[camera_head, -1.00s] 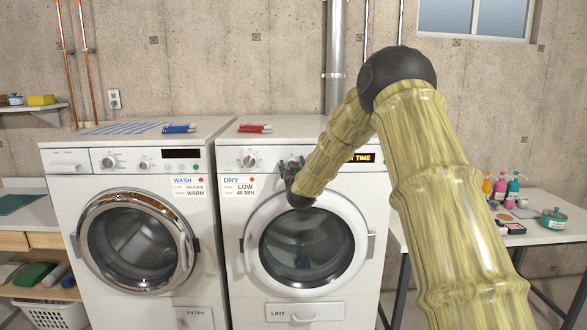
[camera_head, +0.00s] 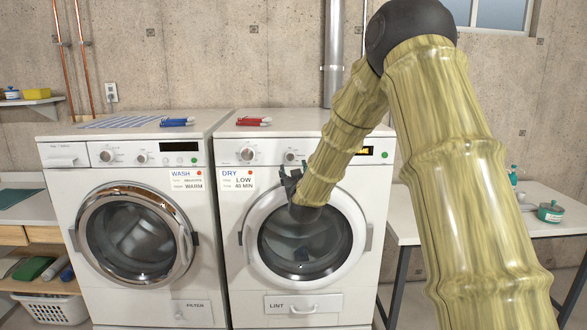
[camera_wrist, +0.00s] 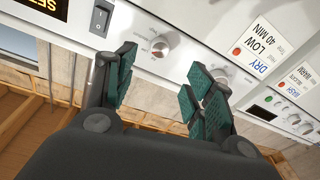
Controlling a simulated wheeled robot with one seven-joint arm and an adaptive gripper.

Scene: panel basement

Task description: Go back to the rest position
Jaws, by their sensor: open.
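My gripper (camera_head: 290,181) is in front of the dryer (camera_head: 230,207), just below its right-hand knob (camera_head: 291,156). In the wrist view, my gripper (camera_wrist: 160,80) is open, with green-padded fingers spread apart and nothing between them.
The washer (camera_head: 60,215) stands close at the dryer's left. Red-handled items (camera_head: 253,121) lie on the dryer top. A shelf unit (camera_head: 42,236) is at the left.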

